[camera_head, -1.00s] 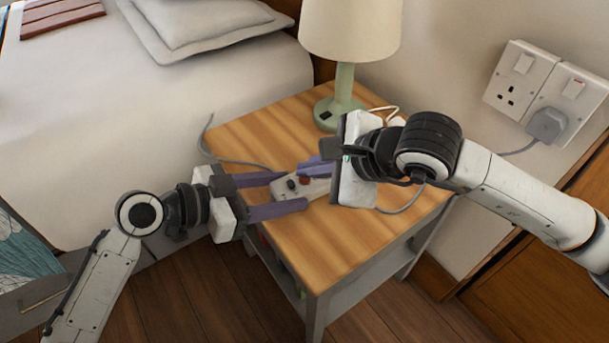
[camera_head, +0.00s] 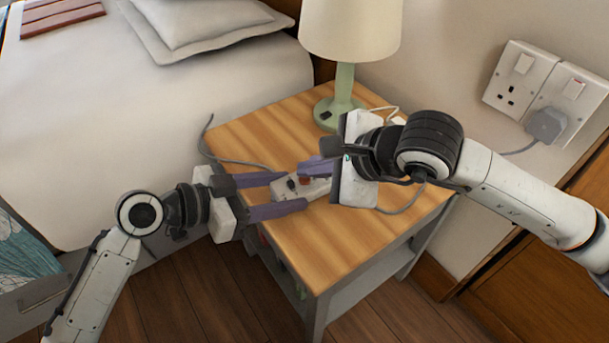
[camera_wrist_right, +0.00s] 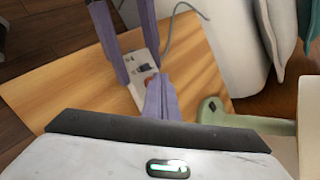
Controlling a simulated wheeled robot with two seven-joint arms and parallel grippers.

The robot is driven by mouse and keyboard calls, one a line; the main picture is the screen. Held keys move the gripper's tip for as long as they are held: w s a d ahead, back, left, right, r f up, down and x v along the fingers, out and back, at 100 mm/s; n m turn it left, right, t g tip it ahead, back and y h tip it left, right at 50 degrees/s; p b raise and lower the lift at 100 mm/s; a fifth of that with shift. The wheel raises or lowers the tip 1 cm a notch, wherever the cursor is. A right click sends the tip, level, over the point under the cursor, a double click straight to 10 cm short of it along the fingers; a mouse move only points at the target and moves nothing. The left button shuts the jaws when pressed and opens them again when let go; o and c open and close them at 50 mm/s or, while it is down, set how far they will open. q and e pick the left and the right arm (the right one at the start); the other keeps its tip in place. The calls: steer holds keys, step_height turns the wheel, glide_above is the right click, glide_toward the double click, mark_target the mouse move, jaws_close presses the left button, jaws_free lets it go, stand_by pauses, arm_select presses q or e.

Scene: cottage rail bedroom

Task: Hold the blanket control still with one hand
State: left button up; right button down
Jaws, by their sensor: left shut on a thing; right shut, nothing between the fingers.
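The blanket control (camera_head: 286,190) is a small pale box lying on the bedside table (camera_head: 330,250), with a dark slider and a reddish-brown button. It also shows in the right wrist view (camera_wrist_right: 134,69). My left gripper (camera_head: 292,192) is shut on the control, one purple finger along each side. My right gripper (camera_head: 303,170) is shut and empty. Its purple fingertips are at the reddish button (camera_head: 305,181) end of the control; I cannot tell whether they touch it. In the right wrist view the shut fingers (camera_wrist_right: 158,85) partly hide that end.
A green lamp (camera_head: 344,88) stands at the back of the table. A grey cable (camera_head: 212,155) runs from the control towards the bed (camera_head: 130,110). Wall sockets (camera_head: 540,90) with a plug are at the right. The table's front is clear.

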mark_target(310, 184)
steer(key=shift+r, duration=0.55)
steer(key=shift+r, duration=0.1)
step_height(310, 184, up, 5)
steer(key=shift+f, duration=0.1)
stand_by(0.8)
arm_select(q)
steer(key=o, duration=1.2)
